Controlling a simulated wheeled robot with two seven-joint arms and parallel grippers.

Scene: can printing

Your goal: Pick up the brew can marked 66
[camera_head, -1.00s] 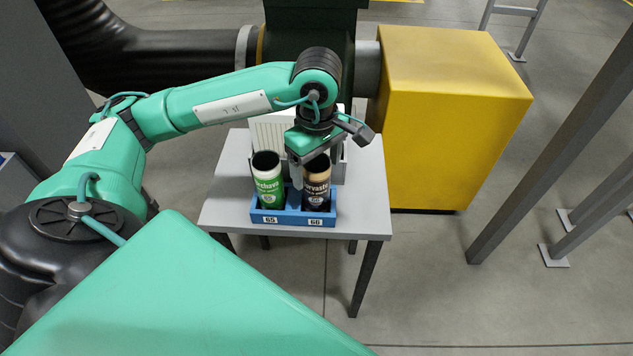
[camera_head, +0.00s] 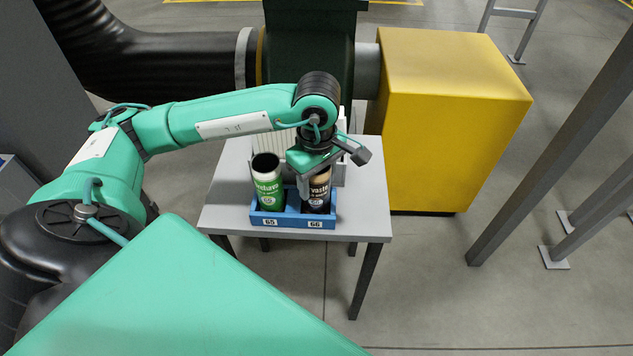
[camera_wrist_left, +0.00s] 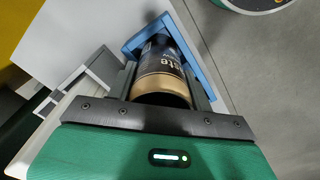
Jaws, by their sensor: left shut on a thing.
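The can marked 66 (camera_head: 319,191), dark with a tan top band, stands in the right slot of a blue holder (camera_head: 292,222) on the grey table. My left gripper (camera_head: 314,184) is over it from above, its fingers on either side of the can's upper part, shut on it. In the left wrist view the can (camera_wrist_left: 162,72) lies between the two fingers (camera_wrist_left: 163,85), with its lower end still within the blue holder (camera_wrist_left: 192,48). My right gripper is not in view.
A green and white can (camera_head: 268,184) stands in the left slot, marked 65, close beside the gripper. A white ribbed object (camera_head: 272,132) stands behind on the table (camera_head: 226,195). A yellow box-shaped machine (camera_head: 445,125) is to the right.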

